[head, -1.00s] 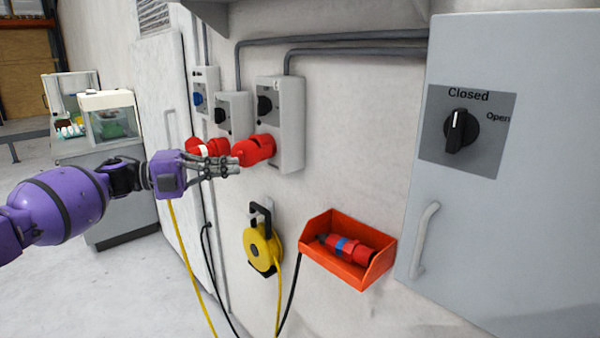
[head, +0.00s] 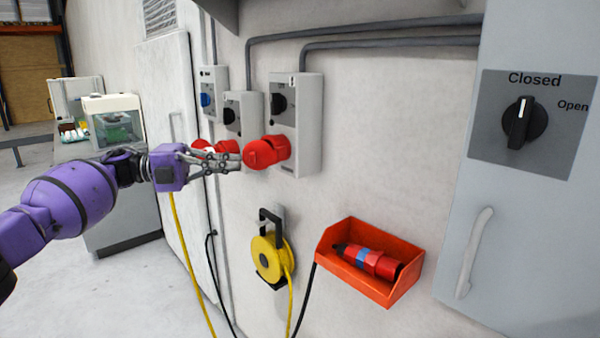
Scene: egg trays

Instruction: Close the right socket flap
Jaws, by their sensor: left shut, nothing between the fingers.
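The right socket box (head: 306,128) is grey, with a black rotary switch, on the wall. Its red socket and flap (head: 266,151) stick out at its lower front; I cannot tell how far the flap stands open. My left gripper (head: 238,160) is shut and empty, its fingertips just left of the red flap. I cannot tell whether they touch it. The middle socket box (head: 243,104) has a red socket (head: 222,147), partly hidden behind my fingers. My right gripper is not in view.
An orange tray (head: 352,276) on the wall holds a red and blue plug (head: 366,259). A yellow cable reel (head: 268,257) hangs left of it. A grey cabinet (head: 518,220) with a handle stands at right. Yellow and black cables hang below.

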